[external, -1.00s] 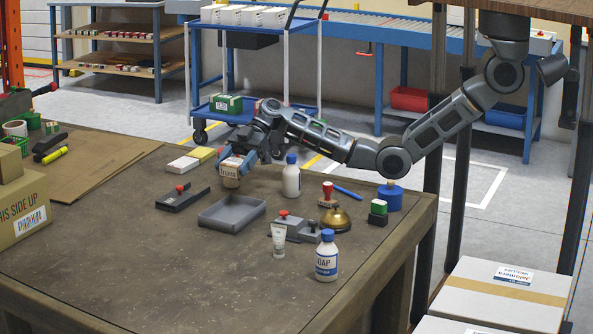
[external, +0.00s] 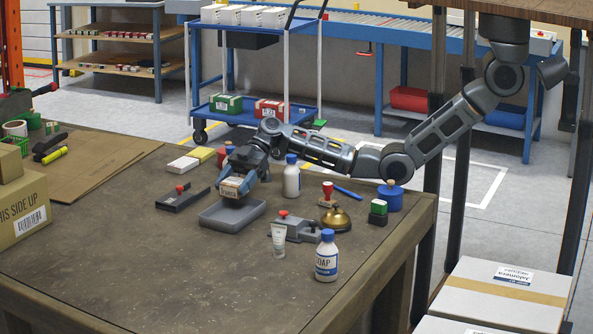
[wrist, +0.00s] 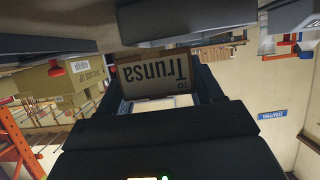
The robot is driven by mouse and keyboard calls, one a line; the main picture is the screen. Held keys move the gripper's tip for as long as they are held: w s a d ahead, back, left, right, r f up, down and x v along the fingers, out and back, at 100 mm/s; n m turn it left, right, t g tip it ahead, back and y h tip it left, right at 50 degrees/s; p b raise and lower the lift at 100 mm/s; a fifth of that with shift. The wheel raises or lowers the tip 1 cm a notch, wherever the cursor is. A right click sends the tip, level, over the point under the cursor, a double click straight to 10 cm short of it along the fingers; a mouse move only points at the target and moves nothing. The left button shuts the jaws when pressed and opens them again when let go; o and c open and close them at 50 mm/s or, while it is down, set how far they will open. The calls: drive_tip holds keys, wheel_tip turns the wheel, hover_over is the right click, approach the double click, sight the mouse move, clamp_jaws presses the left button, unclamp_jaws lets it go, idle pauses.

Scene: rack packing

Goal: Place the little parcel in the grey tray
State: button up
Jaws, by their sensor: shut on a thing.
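The little parcel (external: 232,187) is a small brown and white box. My gripper (external: 238,180) is shut on it and holds it over the back left part of the grey tray (external: 247,217). The tray is shallow, open-topped and has a bare floor toward the front. In the wrist view the parcel (wrist: 155,78) sits between the dark fingers, with the printed name "Trunsa" upside down. I cannot tell whether its underside touches the tray.
A white bottle (external: 291,177) stands behind. The front left table is clear.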

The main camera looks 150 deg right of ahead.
drive_tip(key=shift+f+b, duration=0.3)
drive_tip(key=shift+f, duration=0.05)
drive_tip(key=o, duration=1.1)
drive_tip(key=shift+r, duration=0.15)
drive_tip(key=shift+r+p, duration=0.65)
drive_tip(key=shift+p, duration=0.25)
drive_tip(key=v, duration=1.2)
drive_tip(key=shift+f, duration=0.1)
